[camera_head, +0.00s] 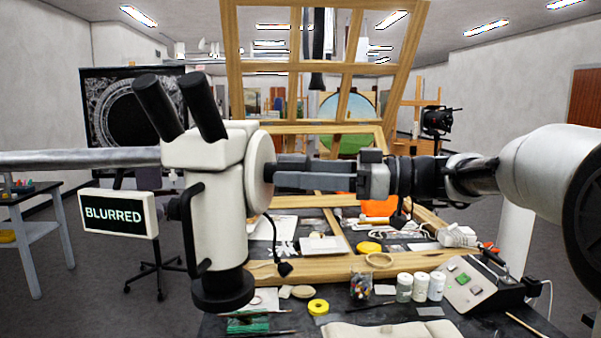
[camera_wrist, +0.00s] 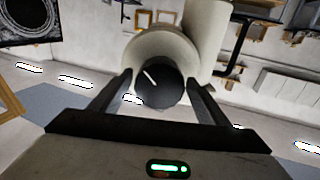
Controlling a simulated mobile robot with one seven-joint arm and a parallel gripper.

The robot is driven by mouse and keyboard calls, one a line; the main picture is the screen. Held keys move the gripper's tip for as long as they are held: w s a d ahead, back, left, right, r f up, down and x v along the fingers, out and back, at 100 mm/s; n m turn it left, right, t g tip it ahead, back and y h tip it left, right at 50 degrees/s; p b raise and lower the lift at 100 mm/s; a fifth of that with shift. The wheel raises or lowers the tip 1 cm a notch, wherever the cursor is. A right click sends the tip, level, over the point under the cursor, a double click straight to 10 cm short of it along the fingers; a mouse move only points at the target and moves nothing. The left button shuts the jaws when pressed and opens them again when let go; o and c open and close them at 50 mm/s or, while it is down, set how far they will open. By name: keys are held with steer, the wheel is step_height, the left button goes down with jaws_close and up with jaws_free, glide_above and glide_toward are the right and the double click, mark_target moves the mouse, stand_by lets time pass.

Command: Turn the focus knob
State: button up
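The white microscope (camera_head: 218,210) with two black eyepieces stands at the left in the head view. A sign reading BLURRED (camera_head: 118,213) is on its left side. My gripper (camera_head: 276,172) reaches in from the right, its fingertips at the round white housing on the microscope's side. In the wrist view the black focus knob (camera_wrist: 160,87) has a white mark pointing up and left. My gripper's fingers (camera_wrist: 160,78) are open, one on each side of the knob, with a narrow gap showing at each side. In the head view the fingers mostly hide the knob.
Below my arm, the dark worktable holds white jars (camera_head: 420,287), a grey control box (camera_head: 470,286), a yellow tape roll (camera_head: 318,307) and a small clear box of coloured pieces (camera_head: 360,285). A wooden frame (camera_head: 330,268) lies behind them.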

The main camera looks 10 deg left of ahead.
steer(key=c, duration=0.9)
steer(key=shift+m, duration=0.3)
steer(key=shift+f+m+b, duration=0.1)
steer(key=shift+m+b, duration=0.4)
steer(key=shift+m, duration=0.3)
steer(key=shift+w+m, duration=0.1)
steer(key=shift+m, duration=1.7)
steer(key=o, duration=1.1)
